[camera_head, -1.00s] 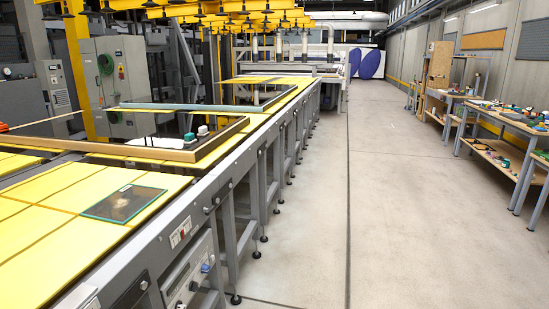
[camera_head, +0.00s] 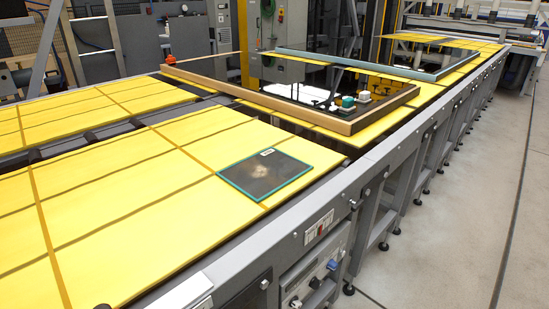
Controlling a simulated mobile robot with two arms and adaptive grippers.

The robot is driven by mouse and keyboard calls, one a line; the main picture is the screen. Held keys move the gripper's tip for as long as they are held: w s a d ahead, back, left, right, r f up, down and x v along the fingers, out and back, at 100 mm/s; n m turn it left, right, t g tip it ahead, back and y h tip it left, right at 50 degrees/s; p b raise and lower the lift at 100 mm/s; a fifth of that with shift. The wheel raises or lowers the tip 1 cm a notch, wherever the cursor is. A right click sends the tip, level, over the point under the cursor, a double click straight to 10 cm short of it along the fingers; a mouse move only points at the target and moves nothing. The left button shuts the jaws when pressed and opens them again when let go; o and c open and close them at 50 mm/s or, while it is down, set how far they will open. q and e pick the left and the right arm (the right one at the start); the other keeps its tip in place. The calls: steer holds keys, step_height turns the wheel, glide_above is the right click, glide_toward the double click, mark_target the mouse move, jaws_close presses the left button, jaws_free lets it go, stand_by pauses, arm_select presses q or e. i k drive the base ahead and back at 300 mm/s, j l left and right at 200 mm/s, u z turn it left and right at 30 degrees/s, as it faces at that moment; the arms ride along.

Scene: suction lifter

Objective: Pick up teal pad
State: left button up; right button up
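The teal pad (camera_head: 266,174) lies flat on the yellow conveyor surface (camera_head: 130,215), close to its right edge. It is a thin dark panel with a teal rim, a pale smudge in its middle and a small white label near its far edge. Nothing lies on it or covers it. Neither of my grippers is in view.
A grey rail with a control box (camera_head: 314,276) borders the conveyor. Open floor (camera_head: 455,215) lies right.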

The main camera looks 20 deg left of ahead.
mark_target(348, 104)
steer(key=u, duration=0.5)
steer(key=i+l+u, duration=0.15)
steer(key=l+u, duration=0.2)
steer(key=i+l+u, duration=0.1)
steer(key=l+u, duration=0.15)
steer(key=u, duration=0.15)
steer(key=l+u, duration=0.35)
